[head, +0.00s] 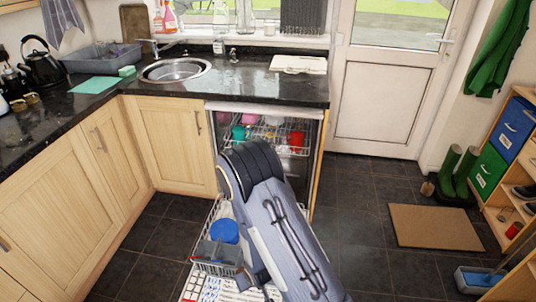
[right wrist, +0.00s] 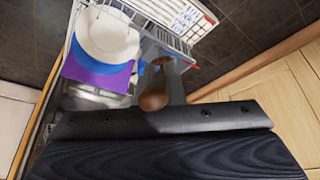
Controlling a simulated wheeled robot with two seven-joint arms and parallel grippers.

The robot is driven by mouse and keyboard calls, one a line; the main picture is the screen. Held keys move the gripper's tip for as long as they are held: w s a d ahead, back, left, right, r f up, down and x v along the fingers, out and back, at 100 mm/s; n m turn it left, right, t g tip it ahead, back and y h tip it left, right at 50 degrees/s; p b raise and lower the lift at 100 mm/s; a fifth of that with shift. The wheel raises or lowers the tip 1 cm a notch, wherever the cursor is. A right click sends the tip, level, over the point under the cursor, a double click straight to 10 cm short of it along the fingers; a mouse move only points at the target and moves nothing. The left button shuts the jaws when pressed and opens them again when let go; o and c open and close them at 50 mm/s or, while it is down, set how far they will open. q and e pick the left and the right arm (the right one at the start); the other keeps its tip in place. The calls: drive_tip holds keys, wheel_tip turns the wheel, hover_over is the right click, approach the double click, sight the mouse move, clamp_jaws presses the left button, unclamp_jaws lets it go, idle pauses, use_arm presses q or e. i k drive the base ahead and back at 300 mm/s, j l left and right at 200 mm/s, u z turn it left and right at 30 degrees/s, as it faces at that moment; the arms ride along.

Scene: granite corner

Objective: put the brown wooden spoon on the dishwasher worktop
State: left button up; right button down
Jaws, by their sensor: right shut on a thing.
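The brown wooden spoon (right wrist: 154,98) shows in the right wrist view, its rounded end just beyond the dark jaw edge. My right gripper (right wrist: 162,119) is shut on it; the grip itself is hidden. The spoon is over or beside the grey cutlery basket; I cannot tell if it is clear of it. In the head view my right arm hides the gripper and spoon. The dishwasher worktop (head: 235,82) is dark granite, above the open dishwasher (head: 268,127). My left gripper is in neither view.
The lower rack (head: 205,285) is pulled out, with a grey cutlery basket (head: 218,254) and a blue item (head: 224,231). A white board (head: 298,64) lies on the worktop's right part. The sink (head: 175,70) is to the left; bare granite lies between.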

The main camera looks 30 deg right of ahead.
sight(316, 88)
drive_tip(key=l+u, duration=0.15)
drive_tip(key=l, duration=0.25)
drive_tip(key=k+l+u, duration=0.1)
drive_tip(key=l, duration=0.3)
drive_tip(key=k+l+u, duration=0.15)
drive_tip(key=l, duration=0.25)
drive_tip(key=l+u, duration=0.1)
drive_tip(key=l, duration=0.3)
drive_tip(key=k+l+u, duration=0.15)
drive_tip(key=l, duration=0.2)
drive_tip(key=k+l+u, duration=0.1)
drive_tip(key=l, duration=0.25)
